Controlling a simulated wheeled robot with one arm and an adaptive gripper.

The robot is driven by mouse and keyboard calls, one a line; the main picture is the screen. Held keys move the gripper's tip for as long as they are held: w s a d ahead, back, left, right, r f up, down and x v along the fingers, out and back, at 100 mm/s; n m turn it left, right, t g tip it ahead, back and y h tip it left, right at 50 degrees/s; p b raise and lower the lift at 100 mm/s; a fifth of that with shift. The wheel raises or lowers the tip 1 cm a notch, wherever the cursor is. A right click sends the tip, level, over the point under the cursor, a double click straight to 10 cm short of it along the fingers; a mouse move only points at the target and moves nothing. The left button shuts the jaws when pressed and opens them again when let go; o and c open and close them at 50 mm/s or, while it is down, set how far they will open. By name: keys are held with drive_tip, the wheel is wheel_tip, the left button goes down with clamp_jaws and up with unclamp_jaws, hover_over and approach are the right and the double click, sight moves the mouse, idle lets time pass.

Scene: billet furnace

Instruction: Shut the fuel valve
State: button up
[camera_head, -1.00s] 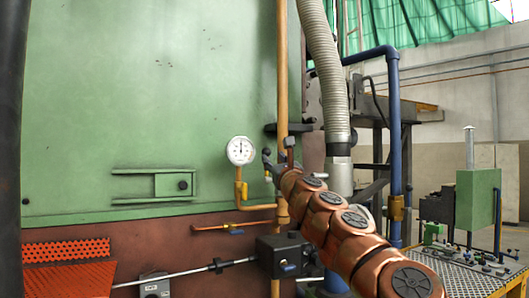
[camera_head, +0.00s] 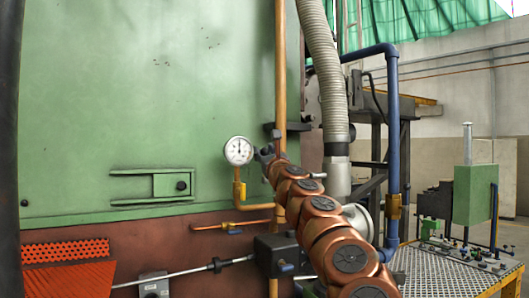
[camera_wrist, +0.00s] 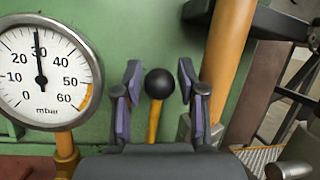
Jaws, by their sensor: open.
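The fuel valve's lever shows in the wrist view as a yellow handle (camera_wrist: 154,122) standing upright with a round black knob (camera_wrist: 159,84) on top. My gripper (camera_wrist: 160,74) is open, one finger on each side of the knob, with a visible gap on both sides. The lower end of the lever is hidden behind my gripper's body. In the head view my gripper (camera_head: 265,153) is at the orange vertical pipe (camera_head: 281,60), just right of the gauge, and it hides the lever there.
A round pressure gauge (camera_head: 239,151) is close left of my gripper; its needle (camera_wrist: 40,65) stands near 30 mbar. The orange pipe (camera_wrist: 228,60) is close right. Behind is the green furnace wall (camera_head: 150,90). A grey hose (camera_head: 323,70) and blue pipe (camera_head: 393,140) stand farther right.

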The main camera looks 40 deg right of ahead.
clamp_jaws()
idle(0.4)
